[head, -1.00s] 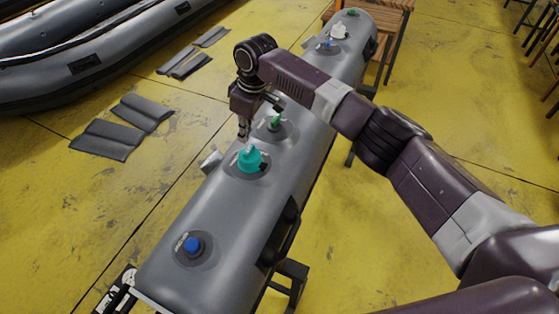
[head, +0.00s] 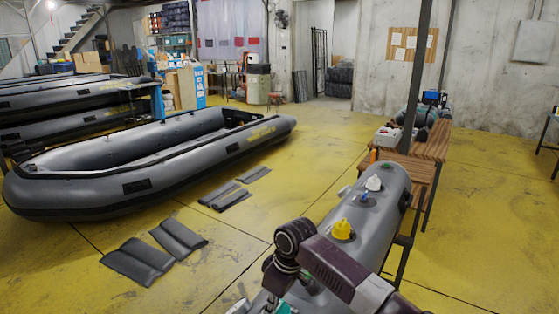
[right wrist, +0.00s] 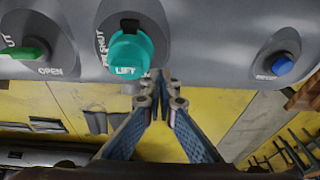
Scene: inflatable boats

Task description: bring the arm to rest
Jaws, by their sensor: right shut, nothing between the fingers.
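My right arm (head: 340,268) reaches over a grey inflatable tube (head: 384,222) in the head view. In the right wrist view my right gripper (right wrist: 160,76) has its fingertips together with nothing between them. The tips are close to a teal cap (right wrist: 130,50) marked LIFT on the tube; I cannot tell whether they touch it. A green valve (right wrist: 30,50) marked OPEN lies to the left and a blue knob (right wrist: 282,66) to the right. The head view shows only a sliver of teal at the bottom edge. My left gripper is not in view.
A yellow cap (head: 342,229) and a white cap (head: 373,184) stand farther along the tube. A wooden table (head: 432,160) is behind its far end. A grey boat (head: 100,185) lies at left, with dark flat pads (head: 138,262) on the yellow floor.

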